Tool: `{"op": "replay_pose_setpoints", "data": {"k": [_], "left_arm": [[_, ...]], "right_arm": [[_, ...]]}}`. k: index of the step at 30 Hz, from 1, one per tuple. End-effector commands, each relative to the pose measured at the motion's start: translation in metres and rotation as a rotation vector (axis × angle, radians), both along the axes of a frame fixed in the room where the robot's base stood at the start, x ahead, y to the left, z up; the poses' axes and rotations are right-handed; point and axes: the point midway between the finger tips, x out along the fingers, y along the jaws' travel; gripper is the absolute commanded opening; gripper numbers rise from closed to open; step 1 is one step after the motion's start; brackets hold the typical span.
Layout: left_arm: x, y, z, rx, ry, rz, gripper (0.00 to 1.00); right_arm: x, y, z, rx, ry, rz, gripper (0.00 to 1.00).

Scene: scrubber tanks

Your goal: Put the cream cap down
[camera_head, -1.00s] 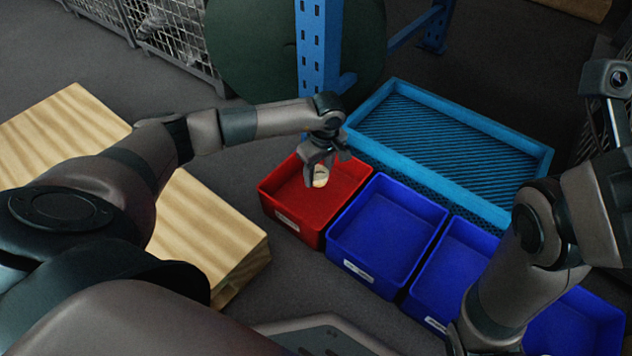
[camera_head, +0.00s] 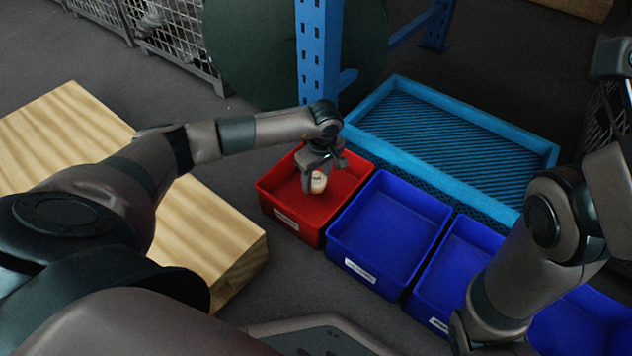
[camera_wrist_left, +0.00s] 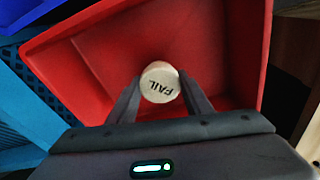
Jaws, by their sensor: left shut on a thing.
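The cream cap (camera_head: 318,182) is held between the fingers of my left gripper (camera_head: 314,183), over the red bin (camera_head: 275,203). The red bin's floor and walls (camera_wrist_left: 90,62) lie beyond the cap. I cannot tell whether the cap touches the bin's floor. My right arm shows at the right of the head view, but its gripper is not seen.
Several blue bins (camera_head: 388,228) stand in a row to the right of the red bin. A light-blue slatted tray (camera_head: 450,140) lies behind them. A blue post (camera_head: 318,60) rises behind the red bin. A wooden platform (camera_head: 205,225) is at the left.

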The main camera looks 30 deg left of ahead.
Motion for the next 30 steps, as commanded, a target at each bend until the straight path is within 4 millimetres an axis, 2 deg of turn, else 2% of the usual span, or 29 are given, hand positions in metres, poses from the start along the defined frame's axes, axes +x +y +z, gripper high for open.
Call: {"op": "replay_pose_setpoints", "data": {"k": [26, 27, 28, 30], "left_arm": [[0.000, 0.001, -0.011, 0.001, 0.000, 0.001, 0.24], [0.000, 0.001, -0.011, 0.001, 0.000, 0.001, 0.55], [0.000, 0.000, -0.011, 0.001, 0.000, 0.001, 0.62], [0.000, 0.000, -0.011, 0.001, 0.000, 0.001, 0.64]], "right_arm": [[0.001, 0.001, -0.004, -0.008, 0.003, -0.002, 0.31], [0.001, 0.001, -0.003, -0.008, 0.003, -0.002, 0.31], [0.001, 0.001, -0.003, -0.008, 0.002, -0.002, 0.31], [0.001, 0.001, -0.003, -0.008, 0.002, -0.002, 0.31]]}}
